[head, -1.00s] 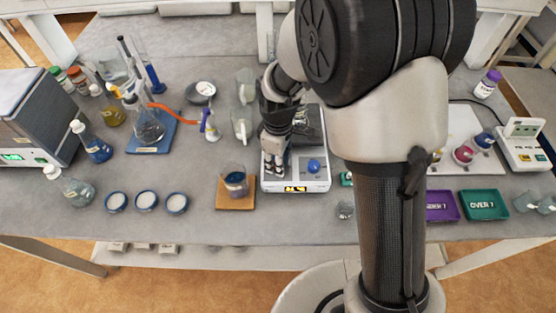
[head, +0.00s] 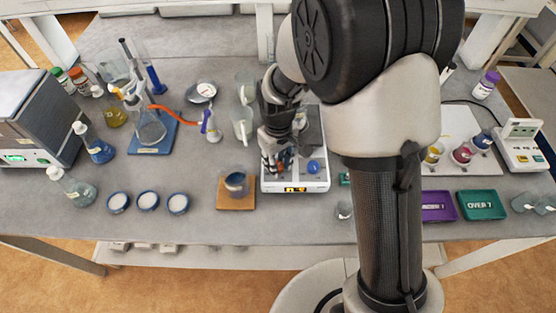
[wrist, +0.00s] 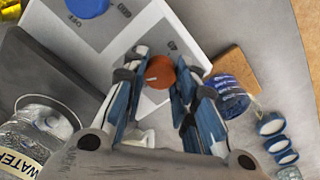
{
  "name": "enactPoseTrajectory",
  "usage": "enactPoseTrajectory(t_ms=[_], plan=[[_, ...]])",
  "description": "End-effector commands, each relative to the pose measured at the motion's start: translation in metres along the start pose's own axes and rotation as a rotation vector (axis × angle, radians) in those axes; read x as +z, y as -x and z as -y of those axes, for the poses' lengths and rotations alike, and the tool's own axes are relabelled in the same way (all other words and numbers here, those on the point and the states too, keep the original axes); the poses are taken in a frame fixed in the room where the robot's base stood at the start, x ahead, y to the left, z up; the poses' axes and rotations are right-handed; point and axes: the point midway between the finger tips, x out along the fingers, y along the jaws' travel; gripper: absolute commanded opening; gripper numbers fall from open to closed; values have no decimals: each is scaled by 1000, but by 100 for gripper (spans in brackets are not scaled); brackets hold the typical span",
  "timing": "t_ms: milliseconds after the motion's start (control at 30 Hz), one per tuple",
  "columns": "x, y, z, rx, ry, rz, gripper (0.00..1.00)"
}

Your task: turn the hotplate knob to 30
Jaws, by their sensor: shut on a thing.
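The hotplate (head: 312,184) is a white unit near the middle of the bench, with a lit orange display (head: 295,189) on its front that is too small to read. A blue knob (head: 313,166) sits on its right side and also shows in the wrist view (wrist: 87,7). A red-brown knob (wrist: 159,72) with a pale pointer mark sits on the left side. My gripper (wrist: 160,80) is shut on this red-brown knob, one finger on each side. In the head view my gripper (head: 276,165) stands over it and mostly hides it.
A beaker (head: 236,183) on a cork mat (head: 236,204) stands close left of the hotplate. Glassware (head: 242,124) stands behind on the left. Purple (head: 438,205) and green (head: 482,204) trays lie to the right. A water bottle (wrist: 32,138) shows in the wrist view.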

Motion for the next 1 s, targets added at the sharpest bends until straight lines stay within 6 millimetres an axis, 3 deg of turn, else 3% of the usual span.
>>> enactPoseTrajectory(t_ms=[600, 1000], plan=[[0, 0, 0, 0, -566, 0, 2], [0, 0, 0, 0, -792, 0, 2]])
